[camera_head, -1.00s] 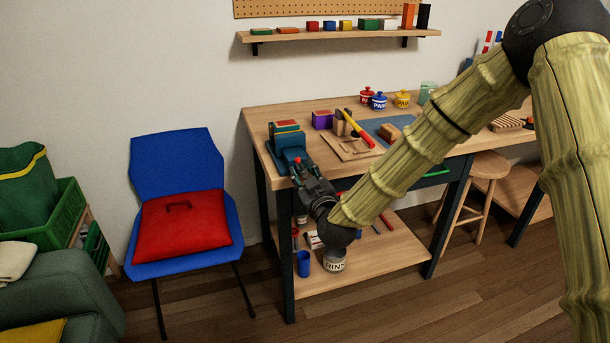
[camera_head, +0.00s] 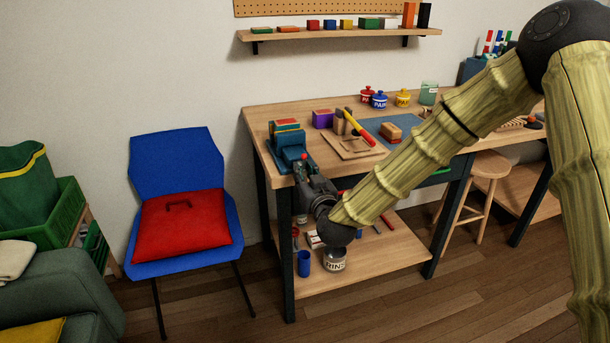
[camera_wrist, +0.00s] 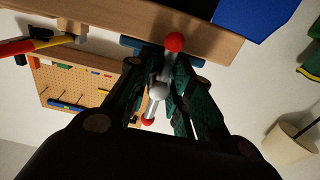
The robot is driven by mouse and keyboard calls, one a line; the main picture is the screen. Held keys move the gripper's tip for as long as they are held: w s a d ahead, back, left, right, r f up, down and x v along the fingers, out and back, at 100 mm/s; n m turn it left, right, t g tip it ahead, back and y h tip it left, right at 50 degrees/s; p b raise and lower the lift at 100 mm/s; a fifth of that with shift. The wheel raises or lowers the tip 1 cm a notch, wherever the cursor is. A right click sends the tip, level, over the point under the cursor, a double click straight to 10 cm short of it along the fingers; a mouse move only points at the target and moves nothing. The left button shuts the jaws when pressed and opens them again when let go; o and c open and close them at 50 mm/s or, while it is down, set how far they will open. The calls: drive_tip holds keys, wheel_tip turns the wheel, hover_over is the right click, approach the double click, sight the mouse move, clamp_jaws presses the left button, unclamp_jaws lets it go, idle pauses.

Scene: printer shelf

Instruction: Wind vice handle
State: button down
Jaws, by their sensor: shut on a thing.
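The blue vice (camera_head: 289,150) sits on the left front corner of the workbench, with a reddish and green block at its top. Its handle, a metal bar with red ball ends (camera_wrist: 173,42), shows in the wrist view, running at a slant with a round silver hub (camera_wrist: 158,91) near its middle. My gripper (camera_wrist: 160,75) is shut on the handle, with the dark green fingers on either side of it. In the head view my gripper (camera_head: 306,172) is at the vice's front, and hides most of the handle.
Cans and a blue cup (camera_head: 303,263) are on the lower shelf.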

drive_tip(key=m+b, duration=0.1)
drive_tip(key=m, duration=0.6)
drive_tip(key=m+b, duration=0.1)
drive_tip(key=m, duration=0.4)
drive_tip(key=shift+a+b, duration=0.1)
drive_tip(key=shift+b, duration=0.25)
drive_tip(key=m+b, duration=0.1)
drive_tip(key=m, duration=0.2)
drive_tip(key=shift+s+r+m, duration=0.1)
drive_tip(key=shift+r+m, duration=0.05)
drive_tip(key=shift+m, duration=0.15)
drive_tip(key=shift+a, duration=0.1)
idle(0.4)
drive_tip(key=c, duration=1.5)
unclamp_jaws()
drive_tip(key=shift+s, duration=0.1)
drive_tip(key=shift+s, duration=0.1)
